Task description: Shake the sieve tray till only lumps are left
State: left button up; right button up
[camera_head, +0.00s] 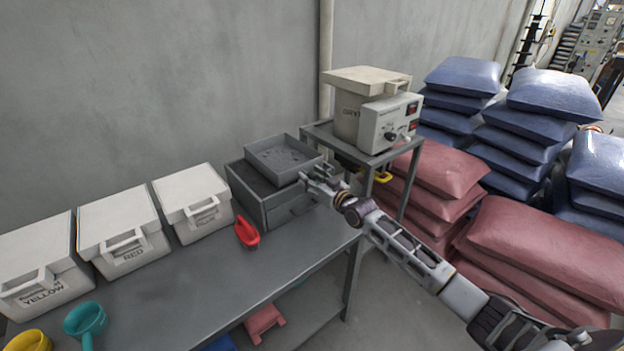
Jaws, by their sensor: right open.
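The grey sieve tray (271,153) sits on top of a dark grey box (263,211) at the far right end of the workbench. The tray is slightly turned relative to the box, and part of the box's open top shows in front of it. Small dark bits lie in the tray; I cannot tell lumps from powder. My right gripper (308,178) is open at the tray's right front edge, close to its wall. I cannot tell whether it touches the tray. My left gripper is not in view.
White lidded bins (118,231) stand along the wall on the bench (190,292). Red (247,232), teal (86,321) and yellow scoops lie in front. A small stand (384,163) holds a drying container (350,108) and control box (389,122). Stacked sacks (545,245) fill the right.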

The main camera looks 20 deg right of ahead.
jog(key=v, duration=1.2)
dwell(1.0)
dwell(0.4)
jog(key=shift+s+a+r+n+h+p, duration=0.15)
jog(key=shift+s+a+n+h+p, duration=0.2)
jog(key=shift+s+h, duration=0.3)
dwell(1.0)
jog(key=shift+w, duration=0.1)
dwell(0.4)
jog(key=shift+p+x, duration=0.35)
jog(key=shift+x, duration=6.4)
